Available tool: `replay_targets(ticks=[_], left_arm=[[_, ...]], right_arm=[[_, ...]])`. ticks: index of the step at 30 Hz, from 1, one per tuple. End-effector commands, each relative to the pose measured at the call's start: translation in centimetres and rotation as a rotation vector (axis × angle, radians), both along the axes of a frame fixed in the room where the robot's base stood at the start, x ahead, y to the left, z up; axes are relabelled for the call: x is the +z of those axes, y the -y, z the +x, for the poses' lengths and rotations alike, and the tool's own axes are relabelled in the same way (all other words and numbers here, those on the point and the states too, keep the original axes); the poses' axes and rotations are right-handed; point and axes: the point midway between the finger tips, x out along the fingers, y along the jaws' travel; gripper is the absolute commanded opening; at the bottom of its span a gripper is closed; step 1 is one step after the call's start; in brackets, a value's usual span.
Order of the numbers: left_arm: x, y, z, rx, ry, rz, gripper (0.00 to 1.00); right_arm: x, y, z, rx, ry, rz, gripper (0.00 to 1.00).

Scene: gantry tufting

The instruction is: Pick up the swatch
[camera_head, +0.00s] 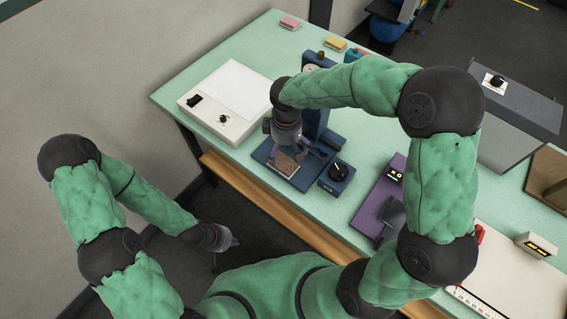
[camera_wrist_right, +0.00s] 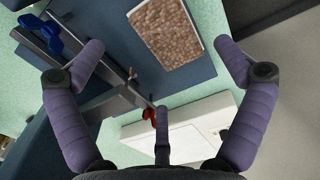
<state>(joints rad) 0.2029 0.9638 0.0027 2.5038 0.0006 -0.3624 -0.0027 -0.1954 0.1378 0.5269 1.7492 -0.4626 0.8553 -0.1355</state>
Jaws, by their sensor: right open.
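The swatch (camera_head: 285,164) is a brown, looped-pile rectangle with a pale edge, lying on the dark blue base plate (camera_head: 263,153) of a blue stand. In the right wrist view the swatch (camera_wrist_right: 166,32) lies beyond the fingertips, roughly between them. My right gripper (camera_head: 290,148) is above the plate and hides part of the swatch in the head view. In its own wrist view the right gripper (camera_wrist_right: 162,50) is open, with nothing between its fingers. My left gripper (camera_head: 225,252) hangs low over the floor, away from the table; its finger opening is unclear.
The stand's blue column (camera_head: 317,115) rises close behind my right gripper. A knob box (camera_head: 337,174) sits right of the plate. A white panel (camera_head: 235,88) lies left, a purple device (camera_head: 377,207) right. The table's wooden front rail (camera_head: 245,182) runs between my arms.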

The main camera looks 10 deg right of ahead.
Motion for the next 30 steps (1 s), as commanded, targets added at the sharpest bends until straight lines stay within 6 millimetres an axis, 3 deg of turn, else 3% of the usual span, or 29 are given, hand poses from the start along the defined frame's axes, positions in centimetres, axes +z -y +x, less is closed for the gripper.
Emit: replay_targets(ticks=[7,15,23,28,30], left_arm=[[-0.5,0.0,0.0,0.000,0.001,0.000,0.00],[-1.7,0.0,0.0,0.000,0.001,0.000,0.00],[-1.6,0.0,0.0,0.000,0.001,0.000,0.00],[-1.6,0.0,0.0,0.000,0.001,0.000,0.00],[-1.6,0.0,0.0,0.000,0.001,0.000,0.00]], right_arm=[[-1.5,0.0,-0.1,-0.001,-0.001,-0.001,1.00],[-5.1,0.0,-0.2,0.000,-0.001,0.001,1.00],[-5.4,0.0,-0.2,-0.001,0.002,0.001,1.00],[-5.4,0.0,-0.2,-0.001,0.002,0.001,0.60],[-5.4,0.0,-0.2,-0.001,0.002,0.001,0.60]])
